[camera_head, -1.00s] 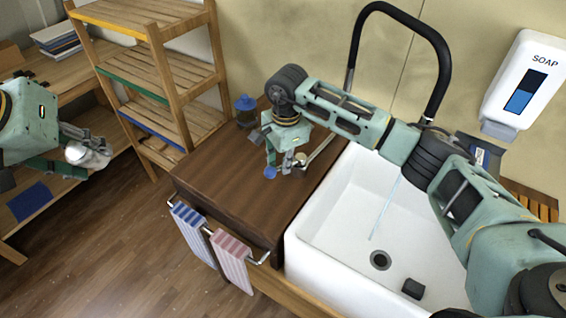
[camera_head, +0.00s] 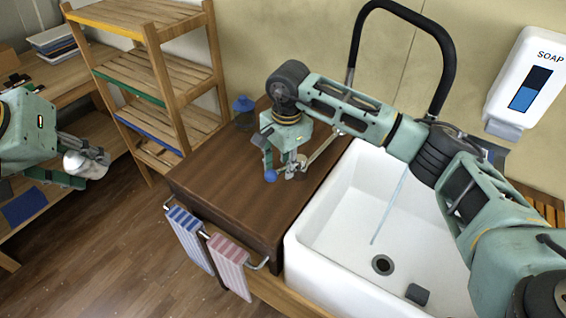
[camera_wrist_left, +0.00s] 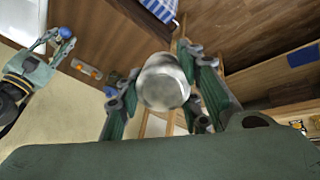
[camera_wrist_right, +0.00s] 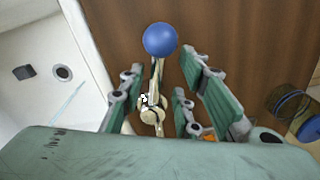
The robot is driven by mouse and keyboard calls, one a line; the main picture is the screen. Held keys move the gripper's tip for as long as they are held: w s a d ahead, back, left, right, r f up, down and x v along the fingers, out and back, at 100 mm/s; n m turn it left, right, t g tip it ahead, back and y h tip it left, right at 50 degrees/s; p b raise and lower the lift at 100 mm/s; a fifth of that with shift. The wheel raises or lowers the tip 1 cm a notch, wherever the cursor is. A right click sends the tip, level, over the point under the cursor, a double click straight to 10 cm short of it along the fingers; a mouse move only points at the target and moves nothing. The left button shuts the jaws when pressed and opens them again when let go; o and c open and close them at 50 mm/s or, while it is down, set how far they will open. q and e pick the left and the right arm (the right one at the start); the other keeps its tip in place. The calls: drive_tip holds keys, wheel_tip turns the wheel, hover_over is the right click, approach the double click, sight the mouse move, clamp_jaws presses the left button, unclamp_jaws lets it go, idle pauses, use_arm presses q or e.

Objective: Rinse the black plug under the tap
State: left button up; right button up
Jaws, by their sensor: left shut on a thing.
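The black plug (camera_head: 418,294) lies on the sink floor, right of the drain hole; it also shows in the right wrist view (camera_wrist_right: 23,72). A thin water stream (camera_head: 388,208) falls into the sink left of the plug, apart from it. My right gripper (camera_head: 284,172) is open over the wooden counter, its fingers either side of a metal lever (camera_wrist_right: 153,95) with a blue ball (camera_wrist_right: 160,39) at its end. I cannot tell whether they touch it. My left gripper (camera_head: 98,160) is shut on a silvery round vessel (camera_wrist_left: 163,82), far left of the sink.
The white sink (camera_head: 335,225) adjoins the brown counter (camera_head: 225,185). A blue jar (camera_head: 244,110) stands at the counter's back. Striped towels (camera_head: 230,265) hang in front. A black tap arch (camera_head: 445,60) and soap dispenser (camera_head: 525,80) are behind the sink. Wooden shelves (camera_head: 150,65) stand left.

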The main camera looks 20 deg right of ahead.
wheel_tip(320, 180, up, 12)
drive_tip(key=shift+s, duration=0.35)
drive_tip(key=shift+d, duration=0.1)
